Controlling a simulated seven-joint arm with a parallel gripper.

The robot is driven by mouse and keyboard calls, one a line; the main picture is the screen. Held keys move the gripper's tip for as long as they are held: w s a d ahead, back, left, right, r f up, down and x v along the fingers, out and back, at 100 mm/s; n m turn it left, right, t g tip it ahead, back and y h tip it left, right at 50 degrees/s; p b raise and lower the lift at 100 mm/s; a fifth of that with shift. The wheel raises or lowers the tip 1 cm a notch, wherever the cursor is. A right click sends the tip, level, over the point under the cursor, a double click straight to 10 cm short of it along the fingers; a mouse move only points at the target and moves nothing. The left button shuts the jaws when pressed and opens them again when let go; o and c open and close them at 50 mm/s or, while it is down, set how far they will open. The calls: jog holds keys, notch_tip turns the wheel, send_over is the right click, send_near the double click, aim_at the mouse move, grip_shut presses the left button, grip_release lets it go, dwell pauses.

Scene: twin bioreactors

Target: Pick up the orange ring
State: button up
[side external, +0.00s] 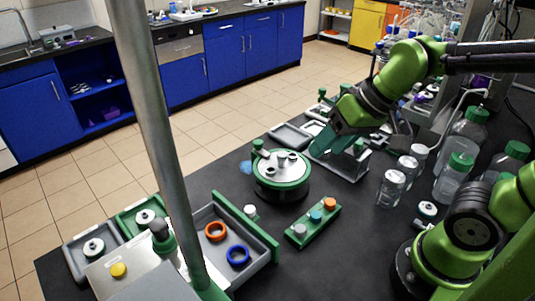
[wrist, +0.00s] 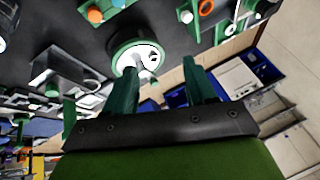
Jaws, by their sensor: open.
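The orange ring (side external: 215,231) lies flat in a grey open tray (side external: 262,268) at the lower middle of the side view. A blue ring (side external: 238,254) lies in the same tray, in front and to the right of it. The orange ring also shows small at the upper right of the wrist view (wrist: 231,28). My gripper (side external: 325,148) is up and to the right of the tray, above the bench behind the round green-based vessel. In the wrist view its two dark green fingers (wrist: 160,72) stand apart with nothing held between them.
A round white-topped vessel (side external: 282,170) and a green rack with coloured caps (side external: 313,221) stand between my gripper and the tray. A metal post (side external: 160,120) rises left of the tray. Glass bottles (side external: 455,175) stand at the right.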

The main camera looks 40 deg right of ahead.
jog(key=w+a+f+n+g, duration=0.4)
jog(key=w+a+f+n, duration=0.1)
jog(key=w+a+n, duration=0.55)
jog(key=n, duration=0.6)
send_over(215, 234)
jog(key=s+d, duration=0.1)
jog(key=d, duration=0.2)
jog(key=x, duration=0.3)
jog(key=s+d+x, duration=0.1)
jog(key=x, duration=0.6)
jog(key=shift+s+d+f, duration=0.25)
jog(key=shift+d+f, duration=0.05)
jog(key=shift+f, duration=0.05)
jog(key=shift+y, duration=0.3)
jog(key=shift+x, duration=2.85)
jog(key=shift+a, duration=0.1)
jog(key=c, duration=0.7)
